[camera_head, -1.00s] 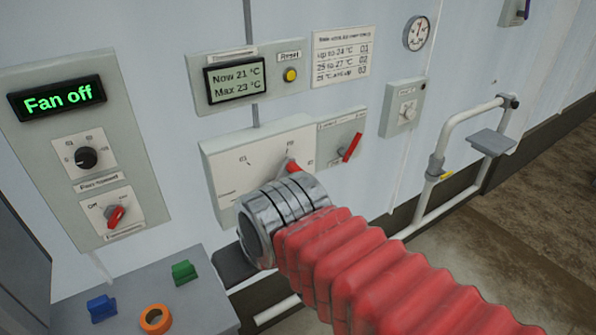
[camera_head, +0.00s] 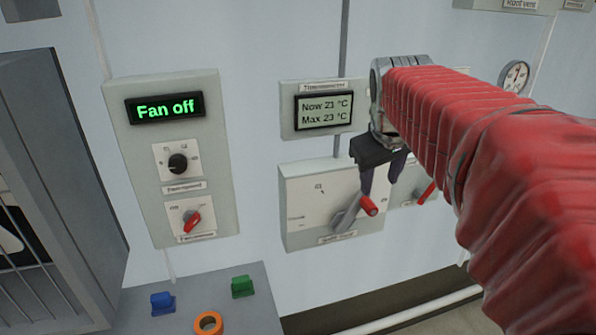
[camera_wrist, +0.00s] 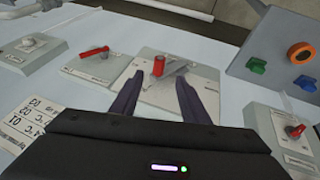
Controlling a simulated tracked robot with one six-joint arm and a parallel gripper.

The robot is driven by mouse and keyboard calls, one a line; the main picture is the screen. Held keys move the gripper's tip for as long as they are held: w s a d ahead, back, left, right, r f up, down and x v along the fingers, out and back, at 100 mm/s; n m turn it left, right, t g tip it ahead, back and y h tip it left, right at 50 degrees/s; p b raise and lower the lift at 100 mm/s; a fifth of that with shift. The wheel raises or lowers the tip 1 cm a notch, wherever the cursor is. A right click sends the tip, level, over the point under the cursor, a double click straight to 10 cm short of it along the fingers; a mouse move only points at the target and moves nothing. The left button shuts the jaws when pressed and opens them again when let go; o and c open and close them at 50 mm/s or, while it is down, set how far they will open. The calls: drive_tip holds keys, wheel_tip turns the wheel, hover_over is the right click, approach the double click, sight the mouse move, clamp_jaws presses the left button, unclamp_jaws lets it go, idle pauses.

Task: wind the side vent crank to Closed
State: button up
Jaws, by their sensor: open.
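The side vent crank is a grey arm (camera_head: 347,216) with a red knob (camera_head: 369,206) sticking out from a pale box (camera_head: 300,210) on the wall. The arm slants across the lower middle of the box; its scale marks are too small to read surely. My gripper (camera_head: 381,180) is open, its dark fingers pointing down just above and right of the knob in the head view. In the wrist view my gripper (camera_wrist: 160,88) has a finger to each side of the knob's line, with the red knob (camera_wrist: 158,66) between and slightly beyond the tips. Contact cannot be told.
A fan panel (camera_head: 218,155) reading "Fan off" is at the left, with a thermometer display (camera_head: 325,110) above the crank box. A small box with a red lever (camera_head: 426,193) is close on the right. A ledge with blue, green and orange parts (camera_head: 208,323) lies below left.

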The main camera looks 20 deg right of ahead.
sight(372, 210)
idle(0.3)
drive_tip(key=x, duration=1.3)
drive_tip(key=shift+w+d+f, duration=0.15)
drive_tip(key=shift+f, duration=0.2)
drive_tip(key=shift+c, duration=0.3)
clamp_jaws()
